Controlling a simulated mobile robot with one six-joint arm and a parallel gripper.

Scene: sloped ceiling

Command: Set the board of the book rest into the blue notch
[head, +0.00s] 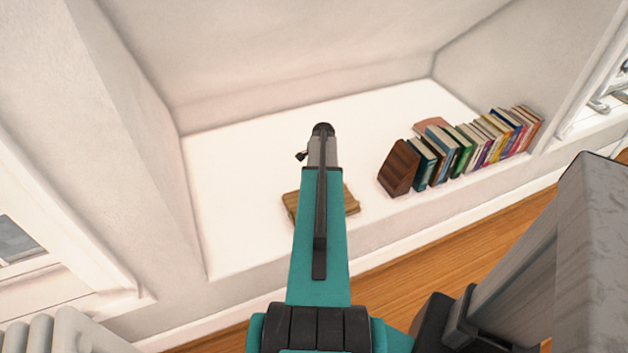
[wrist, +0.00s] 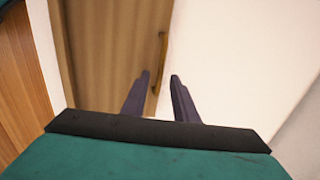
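A flat brown wooden piece, which looks like the book rest (head: 351,200), lies near the front of the white ledge, partly hidden behind my arm in the head view. In the wrist view a brown board (wrist: 105,45) fills the upper left, with a thin curved brass-coloured piece (wrist: 162,48) along its right edge. My gripper (wrist: 160,76) has its two dark fingers apart, beside that edge. The lower end of the curved piece shows between the fingertips; I cannot tell whether they touch it. In the head view my gripper's fingers are not clearly visible. No blue notch shows.
A row of upright books (head: 470,146) stands on the ledge at the right, with a dark brown wedge-shaped bookend (head: 399,168) at its left end. The white ledge (head: 235,165) is clear at the left and back. The sloped ceiling (head: 290,45) comes down behind it.

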